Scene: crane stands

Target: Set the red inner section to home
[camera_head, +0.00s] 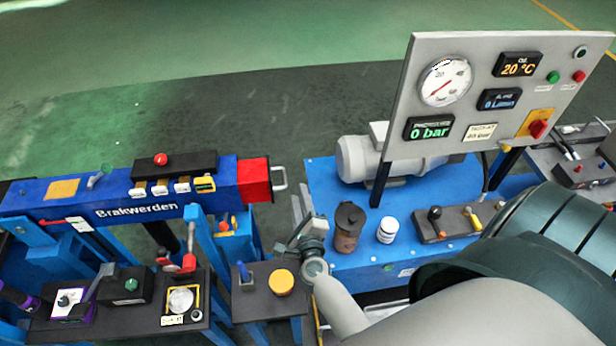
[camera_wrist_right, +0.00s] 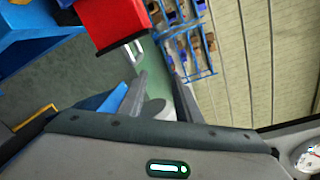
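The red inner section (camera_head: 254,180) sticks out a short way from the right end of the blue boom marked "Brakwerden" (camera_head: 110,207). A light grey handle (camera_head: 280,179) is on its end face. My right gripper (camera_head: 301,200) is just below and right of the handle, apart from it. In the right wrist view the red section (camera_wrist_right: 108,22) and its handle (camera_wrist_right: 138,48) are at the top, beyond the fingers. The right gripper (camera_wrist_right: 158,84) is open there, with nothing seen between its fingertips. My left gripper is not in view.
A blue power unit (camera_head: 322,185) stands right of the boom, with a grey motor (camera_head: 380,160), brown jar (camera_head: 348,225) and white jar (camera_head: 387,230). A gauge panel (camera_head: 470,90) rises above. A stand with a yellow button (camera_head: 281,282) is below. Green floor is clear behind.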

